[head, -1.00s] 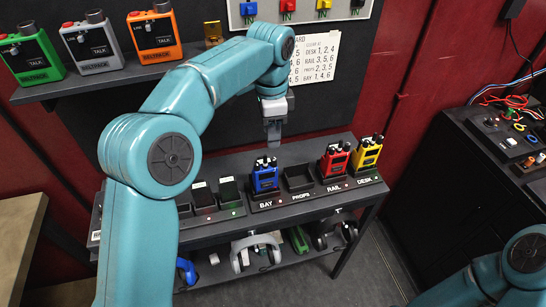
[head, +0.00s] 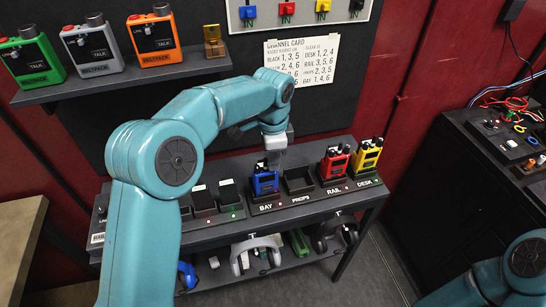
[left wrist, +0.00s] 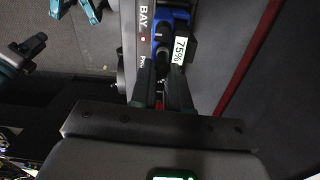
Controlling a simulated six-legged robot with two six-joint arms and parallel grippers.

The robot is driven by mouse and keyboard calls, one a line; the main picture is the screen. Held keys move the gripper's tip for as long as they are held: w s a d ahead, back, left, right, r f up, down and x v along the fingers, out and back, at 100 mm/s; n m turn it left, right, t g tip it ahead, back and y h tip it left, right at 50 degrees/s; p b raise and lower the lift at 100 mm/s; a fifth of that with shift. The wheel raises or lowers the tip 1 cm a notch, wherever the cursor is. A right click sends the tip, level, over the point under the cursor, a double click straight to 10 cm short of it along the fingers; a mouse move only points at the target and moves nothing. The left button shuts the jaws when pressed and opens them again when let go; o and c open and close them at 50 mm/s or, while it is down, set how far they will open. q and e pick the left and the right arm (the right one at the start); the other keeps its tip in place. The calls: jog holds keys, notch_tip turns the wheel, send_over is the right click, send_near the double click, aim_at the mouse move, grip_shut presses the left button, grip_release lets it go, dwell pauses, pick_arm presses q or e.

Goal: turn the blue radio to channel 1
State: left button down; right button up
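The blue radio (head: 264,183) stands upright in the BAY slot of the charger rack (head: 318,202). It also shows in the left wrist view (left wrist: 172,18), seen from above, with dark knobs on top and a white "75%" label beside it. My left gripper (head: 272,160) is just above the radio's top and partly covers it. In the left wrist view its two fingers (left wrist: 162,92) are apart, pointing at the radio's top knobs; I cannot tell whether they touch one. The knob's channel setting is too small to read. My right gripper is out of view.
A red radio (head: 334,164) and a yellow radio (head: 367,157) stand to the right, past the empty PROPS slot (head: 298,181). Beltpacks, including an orange one (head: 155,37), sit on the upper shelf. A channel card (head: 302,62) hangs on the wall.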

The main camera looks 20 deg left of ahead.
pick_arm(q)
jog(key=shift+n, duration=0.7)
